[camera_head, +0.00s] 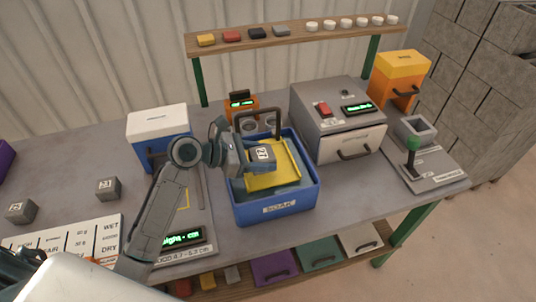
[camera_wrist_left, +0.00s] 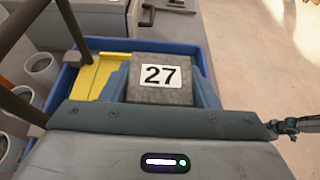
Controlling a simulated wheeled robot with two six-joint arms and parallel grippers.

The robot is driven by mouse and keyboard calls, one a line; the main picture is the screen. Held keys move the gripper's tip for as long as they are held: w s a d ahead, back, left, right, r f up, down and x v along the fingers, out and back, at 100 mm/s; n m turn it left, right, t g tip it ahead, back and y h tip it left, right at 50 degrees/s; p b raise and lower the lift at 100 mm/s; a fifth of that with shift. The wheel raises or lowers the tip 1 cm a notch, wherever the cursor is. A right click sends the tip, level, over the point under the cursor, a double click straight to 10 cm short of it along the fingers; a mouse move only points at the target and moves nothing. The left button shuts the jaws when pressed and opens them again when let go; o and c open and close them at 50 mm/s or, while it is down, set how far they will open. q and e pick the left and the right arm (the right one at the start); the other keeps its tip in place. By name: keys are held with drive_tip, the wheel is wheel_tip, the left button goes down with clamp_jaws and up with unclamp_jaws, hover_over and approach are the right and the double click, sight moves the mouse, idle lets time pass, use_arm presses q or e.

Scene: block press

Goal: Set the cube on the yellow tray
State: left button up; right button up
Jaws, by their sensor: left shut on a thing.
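The grey cube with a white "27" label (camera_head: 264,156) is in the jaws of my left gripper (camera_head: 258,160). It also shows large in the left wrist view (camera_wrist_left: 160,92), between the fingers. The yellow tray (camera_head: 286,178) lies inside the blue bin marked SOAK (camera_head: 262,211), with a dark handle frame rising over it. The tray's yellow edge shows left of the cube in the wrist view (camera_wrist_left: 98,78). The cube is over the tray in the head view; I cannot tell whether it touches. My right gripper is not in view.
Grey cubes (camera_head: 108,189) and (camera_head: 20,211) sit at the left. A grey machine (camera_head: 335,118) stands right of the bin. A blue box with a white lid (camera_head: 158,120) is left. A green-knobbed lever (camera_head: 413,145) is far right. A shelf (camera_head: 290,39) runs behind.

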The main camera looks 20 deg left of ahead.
sight(268, 150)
use_arm(q)
drive_tip(key=w, duration=0.2)
drive_tip(key=shift+w+d, duration=0.35)
drive_tip(key=shift+w, duration=0.05)
drive_tip(key=shift+w+f+p, duration=0.15)
drive_tip(key=shift+f+p, duration=0.2)
drive_tip(key=shift+p, duration=0.1)
wheel_tip(268, 150, down, 2)
drive_tip(key=shift+f+p, duration=0.25)
drive_tip(key=shift+p, duration=0.1)
drive_tip(key=shift+f, duration=0.25)
drive_tip(key=shift+f, duration=0.1)
drive_tip(key=o, duration=1.2)
drive_tip(key=shift+o, duration=0.2)
